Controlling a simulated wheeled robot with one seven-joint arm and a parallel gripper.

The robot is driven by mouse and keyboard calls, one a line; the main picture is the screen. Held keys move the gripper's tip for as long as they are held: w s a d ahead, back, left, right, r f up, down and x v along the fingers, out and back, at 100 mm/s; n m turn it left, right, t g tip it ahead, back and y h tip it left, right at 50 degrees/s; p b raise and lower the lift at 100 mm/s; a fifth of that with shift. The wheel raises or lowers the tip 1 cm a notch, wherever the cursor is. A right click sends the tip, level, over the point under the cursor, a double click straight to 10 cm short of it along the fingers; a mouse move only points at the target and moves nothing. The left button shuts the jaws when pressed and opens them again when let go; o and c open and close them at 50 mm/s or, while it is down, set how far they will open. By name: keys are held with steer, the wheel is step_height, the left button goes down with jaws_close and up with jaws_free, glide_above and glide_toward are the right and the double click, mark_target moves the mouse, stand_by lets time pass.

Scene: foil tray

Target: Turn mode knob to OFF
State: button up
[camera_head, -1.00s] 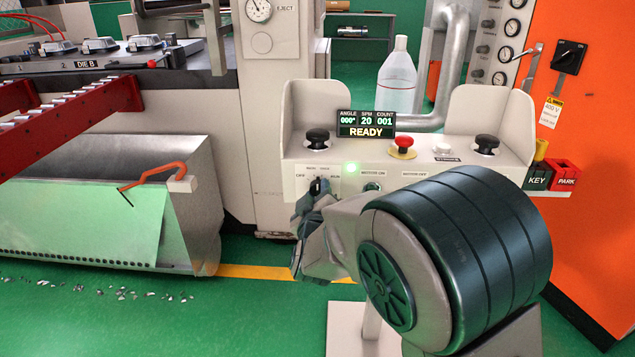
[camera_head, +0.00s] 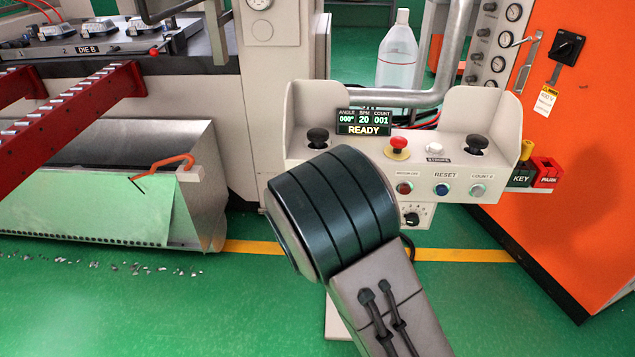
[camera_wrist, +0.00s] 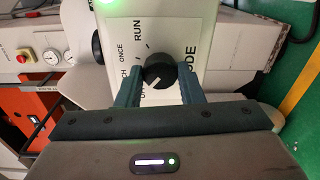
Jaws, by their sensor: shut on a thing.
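The black mode knob (camera_wrist: 158,68) sits on a white plate (camera_wrist: 172,30) marked MODE in the wrist view. The labels RUN and ONCE read clearly; two lower ones are partly covered by the left finger. A pale mark on the knob seems to point down-left, toward the lowest label; its exact setting is hard to tell. My gripper (camera_wrist: 160,80) has a dark finger on each side of the knob and is shut on it. In the head view my arm hides the gripper, the knob and the panel's left part.
The control panel (camera_head: 297,148) carries a READY display (camera_head: 364,122), a red mushroom button (camera_head: 398,146), black palm buttons and small coloured buttons. A clear bottle (camera_head: 397,60) stands behind it. KEY and PARK holders (camera_head: 546,172) are at its right, beside an orange cabinet (camera_head: 590,150).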

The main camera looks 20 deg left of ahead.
steer(key=shift+n+p, duration=0.65)
steer(key=shift+n, duration=0.15)
steer(key=o, duration=1)
steer(key=shift+s, duration=0.15)
steer(key=p+v, duration=0.1)
steer(key=v, duration=1.2)
steer(key=shift+s, duration=0.3)
steer(key=shift+f, duration=0.1)
